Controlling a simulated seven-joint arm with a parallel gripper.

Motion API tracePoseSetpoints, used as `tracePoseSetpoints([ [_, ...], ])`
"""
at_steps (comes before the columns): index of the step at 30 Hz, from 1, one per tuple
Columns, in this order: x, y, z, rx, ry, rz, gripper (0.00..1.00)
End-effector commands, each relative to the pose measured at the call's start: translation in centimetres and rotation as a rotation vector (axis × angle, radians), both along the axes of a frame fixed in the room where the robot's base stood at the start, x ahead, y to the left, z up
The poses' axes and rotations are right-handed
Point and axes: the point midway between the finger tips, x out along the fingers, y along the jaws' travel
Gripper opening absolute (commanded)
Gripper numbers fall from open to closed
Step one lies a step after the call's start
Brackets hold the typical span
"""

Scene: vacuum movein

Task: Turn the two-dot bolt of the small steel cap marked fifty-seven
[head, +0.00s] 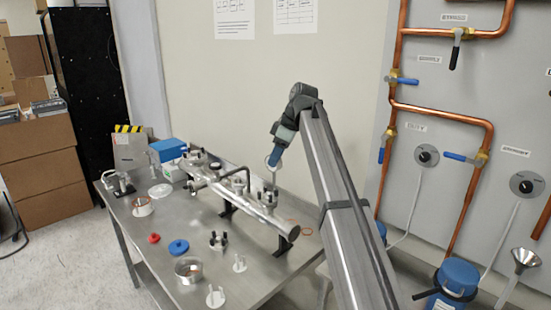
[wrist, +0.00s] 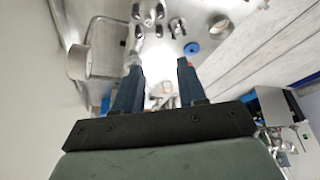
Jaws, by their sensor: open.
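A steel tube manifold (head: 235,192) lies across the table, with several capped ports carrying dark bolts. One capped port (head: 269,200) stands near its right end. Another small steel cap with dark bolts (head: 218,241) sits on the table in front. I cannot read a fifty-seven or make out two dots on any of them. My gripper (head: 273,178) is above the right part of the manifold. In the wrist view its two dark blue fingers (wrist: 158,68) are apart with nothing held between them. A steel part with dark bolts (wrist: 148,14) shows beyond the fingertips.
The steel table (head: 165,233) also holds a blue disc (head: 178,247), a red knob (head: 154,238), a steel ring (head: 188,269) and a blue box (head: 168,149). A wall panel with copper pipes (head: 400,60) is at right. Bare tabletop shows at front left.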

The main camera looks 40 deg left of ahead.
Motion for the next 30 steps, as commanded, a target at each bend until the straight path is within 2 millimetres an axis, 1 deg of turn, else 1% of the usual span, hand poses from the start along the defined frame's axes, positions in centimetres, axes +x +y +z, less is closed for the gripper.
tracePoseSetpoints([
  [5, 0.0, 0.1, -0.3, 0.0, 0.0, 0.004, 0.41],
  [8, -0.2, 0.3, -0.9, 0.0, 0.0, 0.004, 0.41],
  [14, -0.9, 1.3, -3.7, -0.001, 0.002, 0.006, 0.41],
  [24, -1.9, 3.2, -9.2, -0.001, 0.002, 0.005, 0.41],
  [30, -2.4, 4.1, -11.5, -0.001, 0.001, 0.005, 0.41],
])
